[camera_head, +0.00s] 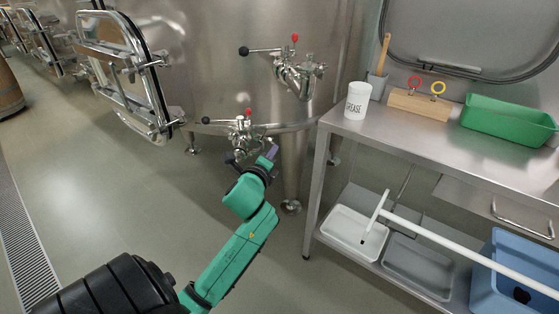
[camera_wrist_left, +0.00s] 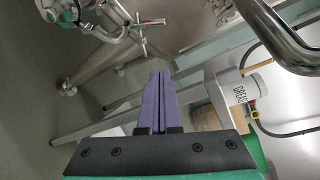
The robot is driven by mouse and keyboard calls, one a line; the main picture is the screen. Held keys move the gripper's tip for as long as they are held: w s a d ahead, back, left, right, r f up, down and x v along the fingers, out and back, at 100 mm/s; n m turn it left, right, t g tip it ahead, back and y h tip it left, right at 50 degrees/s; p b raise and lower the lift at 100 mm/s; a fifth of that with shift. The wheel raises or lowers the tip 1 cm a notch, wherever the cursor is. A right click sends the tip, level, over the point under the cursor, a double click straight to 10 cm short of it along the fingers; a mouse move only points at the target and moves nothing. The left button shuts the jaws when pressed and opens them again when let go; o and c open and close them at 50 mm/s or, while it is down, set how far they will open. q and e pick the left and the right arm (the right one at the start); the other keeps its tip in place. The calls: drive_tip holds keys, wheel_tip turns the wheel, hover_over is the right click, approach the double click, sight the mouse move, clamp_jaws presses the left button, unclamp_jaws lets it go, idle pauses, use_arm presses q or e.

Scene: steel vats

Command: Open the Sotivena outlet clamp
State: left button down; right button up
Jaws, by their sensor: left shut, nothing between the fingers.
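Two steel outlet fittings stick out of the vat (camera_head: 225,60): an upper one (camera_head: 298,72) and a lower one (camera_head: 242,132). Each has a black-knobbed lever and a red-topped part. No label shows, so I cannot tell which is the Sotivena outlet. My left gripper (camera_head: 272,152) has its purple fingers together and empty, just in front of and right of the lower fitting. The closed fingers (camera_wrist_left: 160,75) also show in the left wrist view. There, a steel fitting with a wing-shaped piece (camera_wrist_left: 138,26) lies up and left of the fingertips, apart from them. My right gripper is out of view.
A steel table (camera_head: 450,145) at right bears a white grease cup (camera_head: 357,100), a wooden block (camera_head: 420,104) and a green bin (camera_head: 508,120). Its lower shelf holds trays and a blue bin (camera_head: 505,262). An open vat door (camera_head: 125,70) stands at left. A vat leg (camera_head: 292,175) is near my gripper.

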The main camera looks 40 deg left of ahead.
sight(269, 141)
use_arm(q)
drive_tip(key=w+a, duration=0.5)
drive_tip(key=shift+w+a+r, duration=0.2)
drive_tip(key=shift+w+r, duration=0.05)
drive_tip(key=shift+s+a+r, duration=0.1)
drive_tip(key=shift+s+a, duration=0.1)
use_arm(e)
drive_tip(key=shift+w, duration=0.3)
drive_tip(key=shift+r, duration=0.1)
